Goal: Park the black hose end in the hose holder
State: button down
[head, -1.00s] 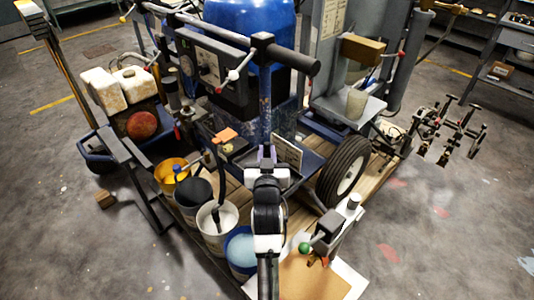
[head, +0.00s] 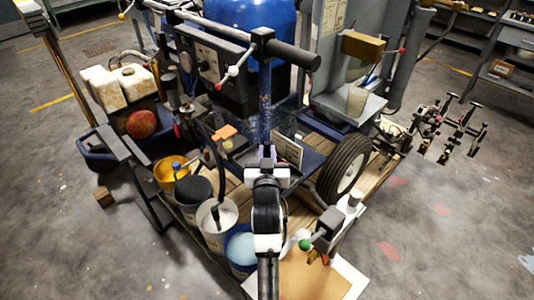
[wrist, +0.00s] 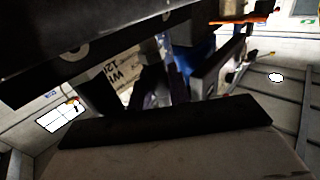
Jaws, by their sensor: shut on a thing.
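My gripper (head: 267,152) is in the middle of the head view, at the end of my arm, over the cart's deck. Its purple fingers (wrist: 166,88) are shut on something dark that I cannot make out. A black hose (head: 217,175) curves down into a white bucket (head: 231,213) left of my gripper. Its lower end is inside the bucket, and I see no hose clearly running to my fingers. I cannot pick out the hose holder for certain in either view.
A yellow bucket (head: 164,182), a dark-topped bucket (head: 192,209) and a blue bucket (head: 229,253) stand around the white one. A wheel (head: 345,170) is to the right. A control panel (head: 205,65) and handlebar (head: 292,53) rise behind. An orange block (head: 224,131) lies near the panel.

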jog(key=shift+f+b, duration=0.65)
jog(key=shift+f, duration=0.15)
jog(key=c, duration=1.2)
grip_release()
jog(key=shift+c, duration=0.2)
jog(key=shift+o, duration=0.5)
jog(key=shift+o, duration=0.9)
jog(key=shift+d, duration=0.1)
jog(key=shift+s+d+f, duration=0.1)
jog(key=shift+s, duration=3.4)
jog(key=shift+r, duration=0.2)
